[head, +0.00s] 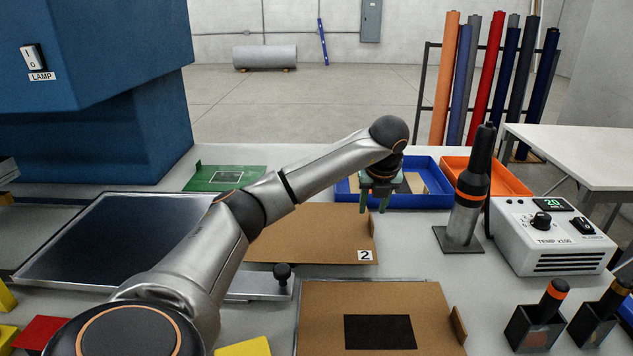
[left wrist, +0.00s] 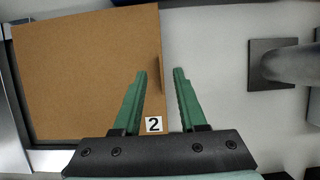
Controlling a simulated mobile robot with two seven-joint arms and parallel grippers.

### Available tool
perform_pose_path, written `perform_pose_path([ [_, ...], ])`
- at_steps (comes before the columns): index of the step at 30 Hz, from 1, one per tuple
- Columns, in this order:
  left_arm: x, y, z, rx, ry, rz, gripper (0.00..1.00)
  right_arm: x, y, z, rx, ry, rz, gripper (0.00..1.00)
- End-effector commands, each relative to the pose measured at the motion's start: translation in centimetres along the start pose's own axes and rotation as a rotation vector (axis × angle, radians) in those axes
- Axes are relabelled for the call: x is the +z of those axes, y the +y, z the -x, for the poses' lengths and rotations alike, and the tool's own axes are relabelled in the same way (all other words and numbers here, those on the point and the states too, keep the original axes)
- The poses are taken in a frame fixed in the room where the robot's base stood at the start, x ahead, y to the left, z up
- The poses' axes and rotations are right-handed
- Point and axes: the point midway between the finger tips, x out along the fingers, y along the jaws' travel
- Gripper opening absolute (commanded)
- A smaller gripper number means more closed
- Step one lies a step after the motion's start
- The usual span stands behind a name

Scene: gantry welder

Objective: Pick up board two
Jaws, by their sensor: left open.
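Board two (head: 325,235) is a flat brown board with a white label marked 2 (head: 365,255). It lies on the bench, partly hidden behind my left arm in the head view. It also shows in the left wrist view (left wrist: 85,75), with a small upright tab (left wrist: 157,68) on its right edge. My left gripper (head: 374,210) has green fingers and is open and empty above that right edge. In the left wrist view the gripper's fingertips (left wrist: 160,73) appear on either side of the tab's line. I cannot tell the exact height. My right gripper is not in view.
Another brown board with a black patch (head: 380,332) lies in front. A blue tray (head: 420,199) and an orange tray (head: 512,180) stand behind. An upright tool in a stand (head: 472,190) and a white temperature unit (head: 550,236) are to the right. A dark panel (head: 120,240) lies left.

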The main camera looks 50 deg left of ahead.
Motion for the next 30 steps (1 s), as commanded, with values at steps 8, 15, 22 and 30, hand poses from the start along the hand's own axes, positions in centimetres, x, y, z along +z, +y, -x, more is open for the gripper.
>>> perform_pose_path([
  [8, -0.4, -0.1, -3.7, 0.001, 0.002, 0.000, 0.41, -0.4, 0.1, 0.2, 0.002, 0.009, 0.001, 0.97],
  [15, -0.4, -0.1, -4.0, -0.001, 0.001, -0.001, 0.41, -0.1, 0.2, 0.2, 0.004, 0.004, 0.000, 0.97],
  [22, -0.4, -0.1, -4.0, -0.001, 0.001, -0.001, 0.19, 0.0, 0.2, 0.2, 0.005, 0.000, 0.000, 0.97],
  [30, -0.3, -0.1, -4.0, -0.001, 0.001, 0.000, 0.00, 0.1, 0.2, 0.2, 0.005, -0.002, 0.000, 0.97],
])
